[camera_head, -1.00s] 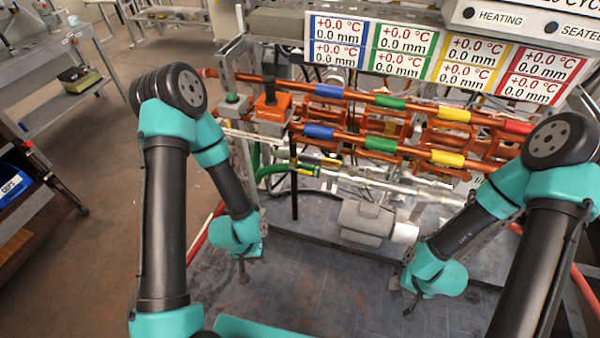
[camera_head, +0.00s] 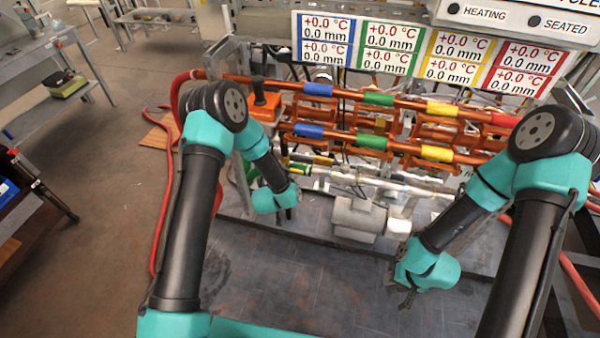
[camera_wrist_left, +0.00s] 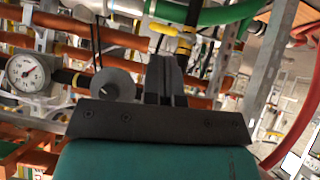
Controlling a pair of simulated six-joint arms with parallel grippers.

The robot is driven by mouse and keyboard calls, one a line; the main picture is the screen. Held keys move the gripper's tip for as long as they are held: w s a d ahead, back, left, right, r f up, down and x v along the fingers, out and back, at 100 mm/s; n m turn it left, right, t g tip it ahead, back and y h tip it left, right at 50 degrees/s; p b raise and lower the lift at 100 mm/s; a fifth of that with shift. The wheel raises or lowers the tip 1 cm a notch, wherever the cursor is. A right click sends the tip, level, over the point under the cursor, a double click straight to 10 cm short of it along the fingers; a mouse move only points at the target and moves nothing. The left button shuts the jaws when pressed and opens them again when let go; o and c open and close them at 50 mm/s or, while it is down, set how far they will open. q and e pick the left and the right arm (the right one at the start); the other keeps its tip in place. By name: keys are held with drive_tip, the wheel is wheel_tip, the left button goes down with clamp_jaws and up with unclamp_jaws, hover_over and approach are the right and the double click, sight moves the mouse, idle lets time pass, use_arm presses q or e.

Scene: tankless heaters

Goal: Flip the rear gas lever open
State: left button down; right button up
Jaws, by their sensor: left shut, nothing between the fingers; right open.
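I cannot tell for sure which part is the rear gas lever. A small yellow piece (camera_head: 322,160) shows among the pipes beyond my left gripper in the head view. In the left wrist view, yellow pieces (camera_wrist_left: 172,28) sit by a green hose (camera_wrist_left: 205,14), just beyond the fingertips. My left gripper (camera_wrist_left: 166,62) is shut and empty, pointing into the pipework; contact cannot be told. In the head view it is mostly hidden behind my left wrist. My right gripper (camera_head: 405,296) is open and empty, low over the dark bench top.
Copper pipes with coloured bands (camera_head: 378,98) cross the rig. An orange box with a black handle (camera_head: 262,102) stands at its left end. A grey cylinder (camera_head: 358,214) lies between my arms. A pressure gauge (camera_wrist_left: 26,72) is near the left gripper. The front bench top (camera_head: 285,275) is clear.

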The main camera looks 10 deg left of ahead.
use_arm(q)
drive_tip(key=w+d+r+t, duration=0.2)
drive_tip(key=w, duration=0.4)
drive_tip(key=shift+w+r+m+t+y, duration=0.15)
drive_tip(key=shift+w+m+t+y, duration=0.15)
drive_tip(key=shift+w+y, duration=0.1)
hover_over(300, 172)
drive_tip(key=s, duration=0.3)
wheel_tip(300, 172, down, 5)
drive_tip(key=shift+w+d+f, duration=0.1)
drive_tip(key=shift+w+f, duration=0.15)
drive_tip(key=shift+f, duration=0.4)
drive_tip(key=shift+w+d+f, duration=0.1)
drive_tip(key=shift+w+f, duration=0.1)
drive_tip(key=shift+f, duration=0.5)
drive_tip(key=shift+w+f, duration=0.25)
drive_tip(key=shift+f, duration=0.4)
drive_tip(key=shift+a, duration=0.1)
